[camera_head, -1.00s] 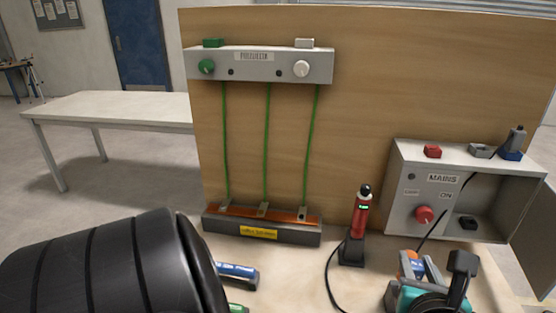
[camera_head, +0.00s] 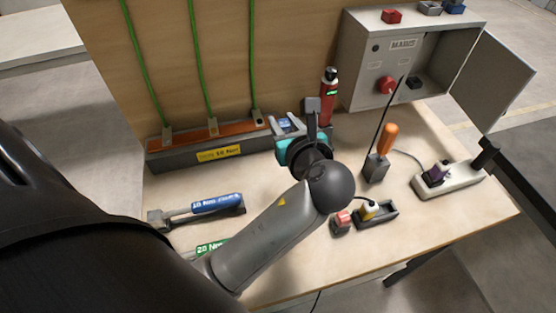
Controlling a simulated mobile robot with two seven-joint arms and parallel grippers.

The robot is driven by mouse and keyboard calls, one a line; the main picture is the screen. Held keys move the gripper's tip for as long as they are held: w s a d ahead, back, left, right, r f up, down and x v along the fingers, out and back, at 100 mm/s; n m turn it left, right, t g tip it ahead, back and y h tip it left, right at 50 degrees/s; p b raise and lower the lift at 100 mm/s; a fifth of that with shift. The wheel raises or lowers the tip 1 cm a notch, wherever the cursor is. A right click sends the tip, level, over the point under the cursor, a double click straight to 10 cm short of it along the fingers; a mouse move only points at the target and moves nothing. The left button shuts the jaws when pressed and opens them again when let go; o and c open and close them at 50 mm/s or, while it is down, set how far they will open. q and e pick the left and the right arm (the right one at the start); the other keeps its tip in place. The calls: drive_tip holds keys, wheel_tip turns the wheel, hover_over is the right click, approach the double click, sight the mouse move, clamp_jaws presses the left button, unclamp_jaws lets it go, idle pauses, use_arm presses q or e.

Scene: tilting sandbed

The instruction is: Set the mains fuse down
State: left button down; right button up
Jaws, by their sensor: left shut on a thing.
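My left gripper (camera_head: 291,120) reaches across the bench and is shut just in front of the right end of the earth bar. The mains fuse (camera_head: 287,125) in its jaws shows only as a small blue and pale patch; most of it is hidden by the fingers and wrist. The grey mains box (camera_head: 363,75) stands at the back right with its door open. Its red knob (camera_head: 386,84) and a black block (camera_head: 413,82) inside show. My right gripper is not in view.
A red tester (camera_head: 328,93) stands behind the gripper. An orange-handled tool (camera_head: 388,138) is upright in a dark stand. A blue-labelled torque tool (camera_head: 217,203) lies left. Bare bench shows between them.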

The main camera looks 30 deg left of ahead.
use_arm(q)
wheel_tip(320, 180, down, 10)
drive_tip(key=b, duration=0.3)
drive_tip(key=shift+f+b, duration=1.1)
drive_tip(key=shift+f, duration=1.25)
drive_tip(key=shift+r, duration=0.1)
drive_tip(key=c, duration=0.6)
unclamp_jaws()
